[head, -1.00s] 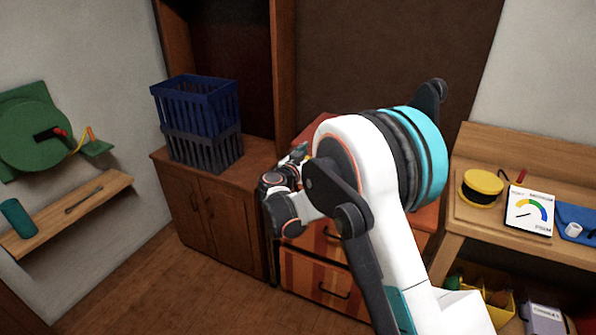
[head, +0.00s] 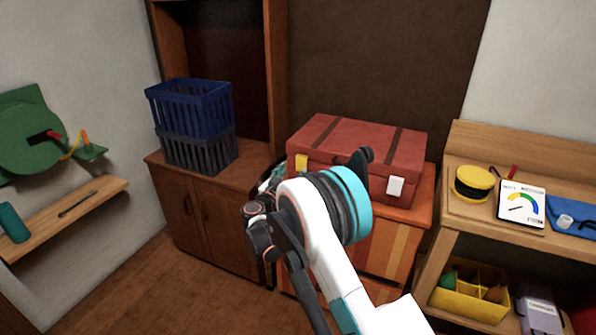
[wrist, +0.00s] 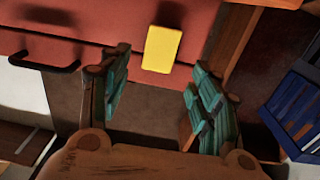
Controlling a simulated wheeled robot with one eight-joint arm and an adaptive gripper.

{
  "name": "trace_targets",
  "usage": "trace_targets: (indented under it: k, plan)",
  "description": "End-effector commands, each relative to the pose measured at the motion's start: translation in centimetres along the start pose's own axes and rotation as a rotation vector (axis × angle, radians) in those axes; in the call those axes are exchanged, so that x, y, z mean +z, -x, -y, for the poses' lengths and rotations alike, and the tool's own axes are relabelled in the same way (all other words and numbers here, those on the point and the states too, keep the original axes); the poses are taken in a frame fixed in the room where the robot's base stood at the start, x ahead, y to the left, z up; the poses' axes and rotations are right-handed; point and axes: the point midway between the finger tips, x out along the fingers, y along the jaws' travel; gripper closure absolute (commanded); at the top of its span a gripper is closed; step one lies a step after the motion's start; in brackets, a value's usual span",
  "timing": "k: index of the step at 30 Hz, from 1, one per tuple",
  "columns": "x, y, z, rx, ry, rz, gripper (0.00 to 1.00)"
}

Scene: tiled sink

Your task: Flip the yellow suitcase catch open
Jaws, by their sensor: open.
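The red suitcase (head: 365,147) lies on top of a wooden drawer cabinet in the head view. Its yellow catch (head: 301,163) sits on the left of the front face, and a white catch (head: 395,187) sits on the right. In the wrist view the yellow catch (wrist: 161,49) lies flat against the red face, beyond the space between the fingertips. My gripper (wrist: 157,84) is open, with nothing between its teal-padded fingers and a visible gap before the catch. In the head view my arm hides most of the gripper and part of the suitcase front.
Blue and dark crates (head: 192,118) stand on the cabinet at left. A workbench (head: 450,215) at right bears a yellow round item (head: 474,183) and a gauge card (head: 522,204). The suitcase's black handle (wrist: 45,62) shows in the wrist view.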

Motion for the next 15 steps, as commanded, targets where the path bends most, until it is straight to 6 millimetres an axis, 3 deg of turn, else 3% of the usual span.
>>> trace_targets:
  k: [6,15]
  plan:
    - [0.2,-3.7,-0.1,0.002,0.0,0.0,0.43]
    - [0.0,-5.5,0.0,0.0,0.0,0.0,0.43]
